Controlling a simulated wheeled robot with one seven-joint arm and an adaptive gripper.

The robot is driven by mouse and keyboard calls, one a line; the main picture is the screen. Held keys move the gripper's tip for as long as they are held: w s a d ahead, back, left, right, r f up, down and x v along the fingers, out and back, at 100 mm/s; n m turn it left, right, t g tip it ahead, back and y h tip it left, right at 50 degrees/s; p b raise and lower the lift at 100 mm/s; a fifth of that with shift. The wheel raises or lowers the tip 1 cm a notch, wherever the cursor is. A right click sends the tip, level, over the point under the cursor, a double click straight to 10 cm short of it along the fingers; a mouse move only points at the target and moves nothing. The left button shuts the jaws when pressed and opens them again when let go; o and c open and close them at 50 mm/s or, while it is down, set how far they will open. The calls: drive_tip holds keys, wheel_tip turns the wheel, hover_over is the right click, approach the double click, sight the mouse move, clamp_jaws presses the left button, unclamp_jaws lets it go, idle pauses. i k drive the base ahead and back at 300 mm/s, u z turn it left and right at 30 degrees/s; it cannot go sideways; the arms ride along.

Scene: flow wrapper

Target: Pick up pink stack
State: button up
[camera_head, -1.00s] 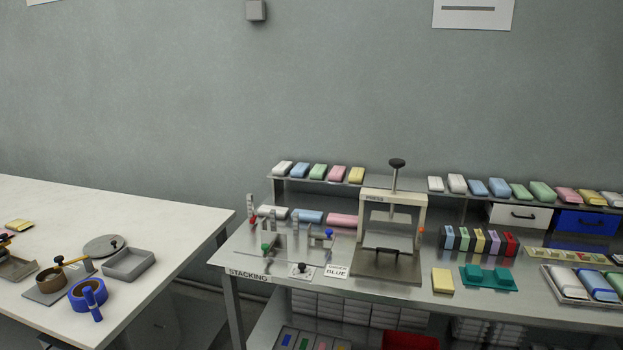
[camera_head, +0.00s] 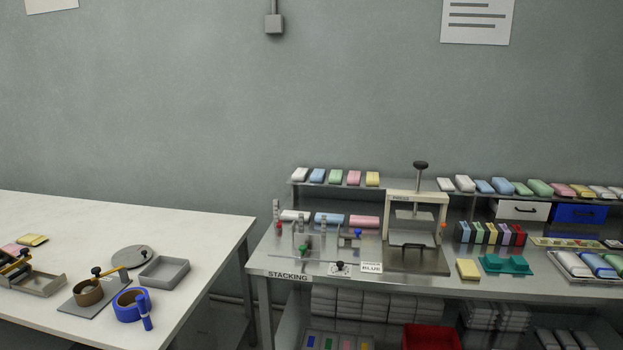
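Several pink pieces show. A small pink block (camera_head: 354,177) sits on the raised back shelf between a green and a yellow one. A longer pink block (camera_head: 364,221) lies below that shelf, right of a blue one. Another pink block (camera_head: 565,189) is on the right part of the shelf. A pink piece (camera_head: 14,249) lies at the far left on the white table, beside a yellow one. I cannot tell which of these is the pink stack. My gripper is not in view.
The steel bench (camera_head: 290,269), labelled STACKING, carries a press (camera_head: 414,232), a jig with posts (camera_head: 322,245) and a teal holder (camera_head: 505,264). The white table (camera_head: 150,213) on the left holds blue tape (camera_head: 128,305) and a grey tray (camera_head: 164,272). A gap separates the tables.

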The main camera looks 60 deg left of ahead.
sight(353, 177)
drive_tip(key=u, duration=1.75)
